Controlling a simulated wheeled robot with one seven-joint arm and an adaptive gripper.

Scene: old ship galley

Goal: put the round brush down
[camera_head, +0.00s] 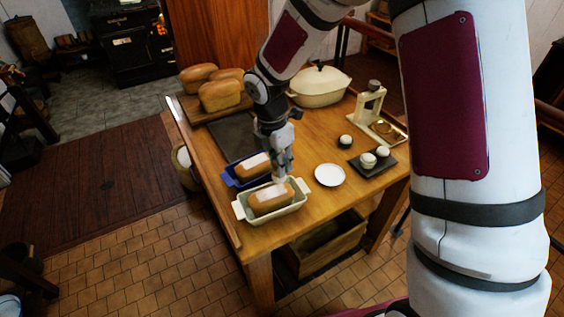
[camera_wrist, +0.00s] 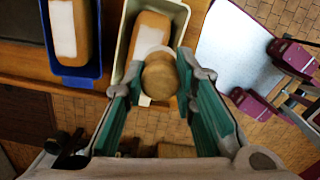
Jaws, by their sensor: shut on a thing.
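My gripper (camera_head: 283,167) points down over the near end of the table. It is shut on the round brush, whose round wooden body (camera_wrist: 160,76) shows between the green-padded fingers in the wrist view. In the head view the brush is mostly hidden by the fingers. The brush is over a cream loaf dish (camera_head: 241,211) with a bread loaf (camera_head: 262,204) that has a white patch on top. I cannot tell whether the brush touches the loaf.
A blue dish (camera_head: 227,178) with another white-patched loaf stands beside the cream one. A white plate (camera_head: 329,175) lies to the right. Beyond it are a dark tray (camera_head: 388,167) with small pots, a lidded cream pot (camera_head: 320,88) and a stand (camera_head: 371,101). Bare wood surrounds the plate.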

